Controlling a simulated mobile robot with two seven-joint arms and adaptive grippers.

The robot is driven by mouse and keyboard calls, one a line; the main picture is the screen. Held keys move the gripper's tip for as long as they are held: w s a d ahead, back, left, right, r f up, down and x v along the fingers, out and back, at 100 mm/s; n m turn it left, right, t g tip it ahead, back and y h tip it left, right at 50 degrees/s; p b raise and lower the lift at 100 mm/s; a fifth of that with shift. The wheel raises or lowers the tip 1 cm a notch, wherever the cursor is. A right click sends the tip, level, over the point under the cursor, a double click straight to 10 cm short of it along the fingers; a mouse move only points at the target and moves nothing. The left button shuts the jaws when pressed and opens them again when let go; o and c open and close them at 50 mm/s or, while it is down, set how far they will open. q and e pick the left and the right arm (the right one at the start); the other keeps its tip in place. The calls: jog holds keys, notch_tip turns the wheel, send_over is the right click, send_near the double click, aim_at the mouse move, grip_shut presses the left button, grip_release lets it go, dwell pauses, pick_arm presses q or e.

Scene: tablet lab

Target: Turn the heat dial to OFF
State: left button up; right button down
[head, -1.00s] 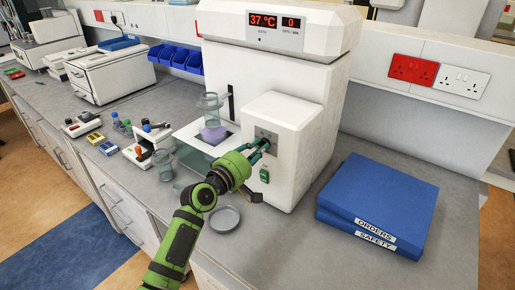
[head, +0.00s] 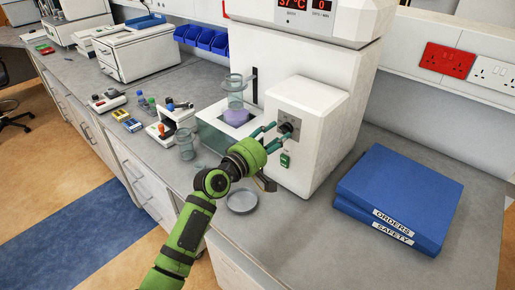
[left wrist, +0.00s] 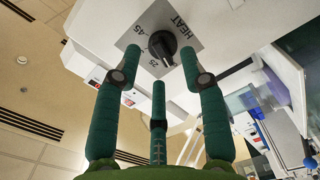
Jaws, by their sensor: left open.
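The heat dial (head: 286,127) is a small black knob on a grey plate at the front of the white machine (head: 300,85). In the left wrist view the dial (left wrist: 163,45) shows beside the print HEAT, 45 and 25. A pale mark is on its lower right edge; I cannot read OFF. My left gripper (head: 272,138) is green with three teal fingers, open and empty. Its fingertips are spread in front of the dial, apart from it as far as I can tell. The left gripper (left wrist: 160,65) shows dial between its upper fingertips. My right gripper is not in view.
A glass vessel with purple liquid (head: 236,112) stands to the left. A shallow dish (head: 242,201) lies under my arm. Blue binders (head: 400,195) lie at right, with bare bench between them and the machine.

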pick_arm(q)
jog(key=v, duration=1)
